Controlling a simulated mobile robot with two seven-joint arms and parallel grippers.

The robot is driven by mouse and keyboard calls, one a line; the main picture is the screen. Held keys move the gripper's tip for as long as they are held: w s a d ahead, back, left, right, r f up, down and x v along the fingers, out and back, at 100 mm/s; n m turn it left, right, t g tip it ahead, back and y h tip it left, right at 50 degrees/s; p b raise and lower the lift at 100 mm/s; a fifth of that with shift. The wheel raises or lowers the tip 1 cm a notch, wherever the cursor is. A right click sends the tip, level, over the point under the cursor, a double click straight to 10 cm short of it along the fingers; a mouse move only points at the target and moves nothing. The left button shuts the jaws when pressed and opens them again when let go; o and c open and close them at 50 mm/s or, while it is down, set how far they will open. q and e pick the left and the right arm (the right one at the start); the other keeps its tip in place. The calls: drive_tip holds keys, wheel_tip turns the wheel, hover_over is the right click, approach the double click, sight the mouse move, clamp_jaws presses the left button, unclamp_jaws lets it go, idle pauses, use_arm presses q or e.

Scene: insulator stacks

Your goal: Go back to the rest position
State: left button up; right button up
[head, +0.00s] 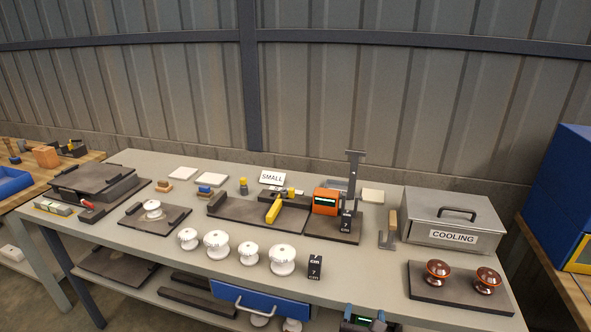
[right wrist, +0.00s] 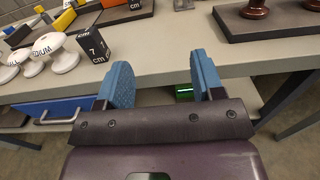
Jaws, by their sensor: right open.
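My right gripper (head: 366,320) shows at the bottom edge of the head view, in front of the table's front edge and right of the blue drawer. In the right wrist view my right gripper (right wrist: 163,82) has its two blue fingers spread wide with nothing between them. The grey table (head: 365,275) lies beyond the fingers. My left gripper is in neither view.
White insulators (head: 216,243) and a black 7 cm block (head: 315,267) stand near the front edge. Two brown insulators sit on a dark plate (head: 425,291) at right, before the COOLING box (head: 453,220). The blue drawer (head: 270,303) protrudes below the tabletop.

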drive_tip(key=s+d+f+m+g+y, duration=0.1)
drive_tip(key=s+d+f+m+g, duration=0.1)
drive_tip(key=s+m, duration=0.4)
drive_tip(key=s+d+f+m+g+y, duration=0.1)
drive_tip(key=s+d+f+m, duration=0.3)
drive_tip(key=m, duration=1.1)
drive_tip(key=s+d+f+m+g+y, duration=0.2)
drive_tip(key=s+d+m, duration=0.4)
drive_tip(key=s+m, duration=0.3)
drive_tip(key=shift+s+d+f+m+g+y, duration=0.2)
drive_tip(key=shift+d+f+m+g+y, duration=0.15)
drive_tip(key=shift+f+m, duration=0.45)
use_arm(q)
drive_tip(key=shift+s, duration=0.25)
use_arm(e)
drive_tip(key=shift+r, duration=0.1)
